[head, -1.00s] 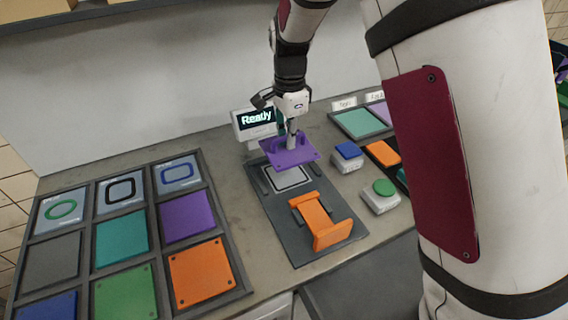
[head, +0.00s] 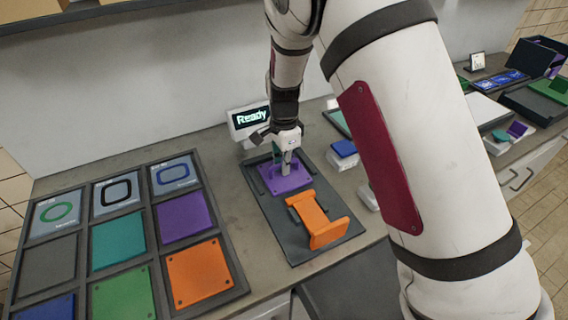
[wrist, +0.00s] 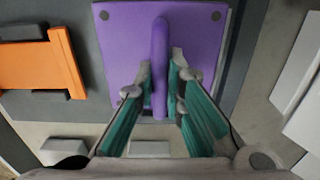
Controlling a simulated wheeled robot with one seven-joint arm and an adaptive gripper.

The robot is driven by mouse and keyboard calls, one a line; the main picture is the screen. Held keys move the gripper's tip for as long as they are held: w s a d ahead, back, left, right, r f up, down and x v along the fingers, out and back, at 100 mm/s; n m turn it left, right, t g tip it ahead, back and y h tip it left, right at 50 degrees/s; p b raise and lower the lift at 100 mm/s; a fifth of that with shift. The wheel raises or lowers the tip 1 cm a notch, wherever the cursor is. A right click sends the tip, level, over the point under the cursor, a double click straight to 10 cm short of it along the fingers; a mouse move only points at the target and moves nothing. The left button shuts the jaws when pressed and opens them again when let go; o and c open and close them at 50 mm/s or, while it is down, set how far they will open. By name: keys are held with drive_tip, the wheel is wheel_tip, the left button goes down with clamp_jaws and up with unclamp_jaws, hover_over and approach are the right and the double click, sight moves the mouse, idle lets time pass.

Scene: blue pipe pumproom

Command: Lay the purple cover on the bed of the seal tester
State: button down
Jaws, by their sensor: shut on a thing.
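The purple cover (head: 288,180) is a flat square plate with a raised handle. My gripper (head: 287,158) is shut on that handle. In the wrist view the cover (wrist: 205,50) lies flat below, with its upright handle between the two teal-padded fingers (wrist: 160,95). The cover is at the bed of the seal tester (head: 265,208), a dark base plate with an orange clamp piece (head: 318,221) in front. The cover hides the bed's light square. I cannot tell whether the cover touches the bed or hangs just above it.
A display reading "Ready" (head: 248,120) stands behind the tester. A blue button box (head: 344,150) is to its right. A dark sorting tray (head: 142,208) with coloured plates lies to the left. More trays and boxes lie at the far right.

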drive_tip(key=shift+f, duration=0.1)
drive_tip(key=c, duration=1.7)
unclamp_jaws()
wheel_tip(320, 180, up, 12)
drive_tip(key=shift+r, duration=0.15)
drive_tip(key=s+d+r+n+t+y, duration=0.1)
drive_tip(key=s+d+r+n+t, duration=0.1)
drive_tip(key=s+d+r+n, duration=0.7)
drive_tip(key=shift+s+d+r+n+t+h, duration=0.2)
drive_tip(key=shift+s+d+r+n+t, duration=0.55)
drive_tip(key=shift+s, duration=2.65)
drive_tip(key=shift+s+d+r+n+t+h, duration=0.2)
drive_tip(key=shift+s+d+r+n, duration=0.95)
drive_tip(key=shift+s, duration=2.25)
drive_tip(key=shift+s+d+r+n+t+h, duration=0.35)
drive_tip(key=shift+s+d, duration=1.2)
drive_tip(key=shift+s, duration=1.85)
